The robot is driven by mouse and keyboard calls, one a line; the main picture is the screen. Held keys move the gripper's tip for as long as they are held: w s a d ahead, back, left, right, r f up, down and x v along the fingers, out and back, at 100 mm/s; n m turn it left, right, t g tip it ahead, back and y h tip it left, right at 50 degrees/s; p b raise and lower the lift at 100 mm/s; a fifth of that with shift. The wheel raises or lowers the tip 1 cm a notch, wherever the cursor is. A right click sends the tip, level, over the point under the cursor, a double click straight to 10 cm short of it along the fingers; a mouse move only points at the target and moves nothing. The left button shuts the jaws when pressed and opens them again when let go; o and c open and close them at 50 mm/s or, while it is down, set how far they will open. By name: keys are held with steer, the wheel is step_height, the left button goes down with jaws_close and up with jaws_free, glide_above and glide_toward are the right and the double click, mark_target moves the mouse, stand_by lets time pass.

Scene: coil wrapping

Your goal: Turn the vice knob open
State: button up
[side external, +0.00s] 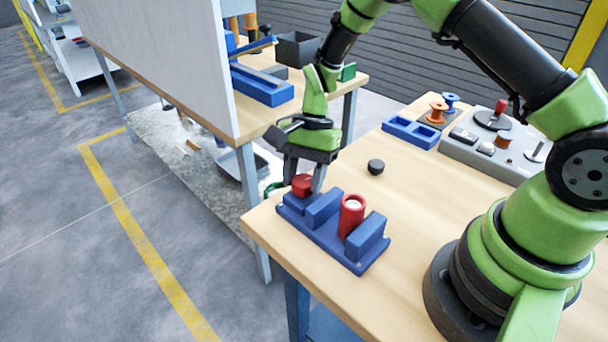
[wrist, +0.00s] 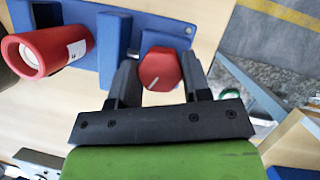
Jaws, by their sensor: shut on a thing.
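The blue vice (side external: 325,225) sits near the front corner of the wooden table. Its red knob (side external: 302,184) is at the vice's left end in the side view. In the wrist view the red knob (wrist: 160,69) has a white line on its face and lies between the two dark fingers. My gripper (side external: 303,178) points down at the knob and is shut on it, one finger on each side. A red cylinder (side external: 351,215) with a pale top stands between the blue blocks of the vice. It also shows in the wrist view (wrist: 50,50).
A small black round piece (side external: 376,166) lies on the table behind the vice. A blue tray (side external: 411,131), an orange spool (side external: 437,112) and a grey machine (side external: 492,140) stand farther back. The table edge is close to the knob end. A white panel (side external: 165,55) stands at the left.

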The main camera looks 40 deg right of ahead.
steer(key=n+g, duration=0.1)
steer(key=n, duration=0.1)
steer(key=n+h, duration=0.1)
steer(key=n, duration=0.2)
steer(key=shift+g, duration=0.4)
steer(key=o, duration=0.6)
steer(key=shift+o, duration=0.2)
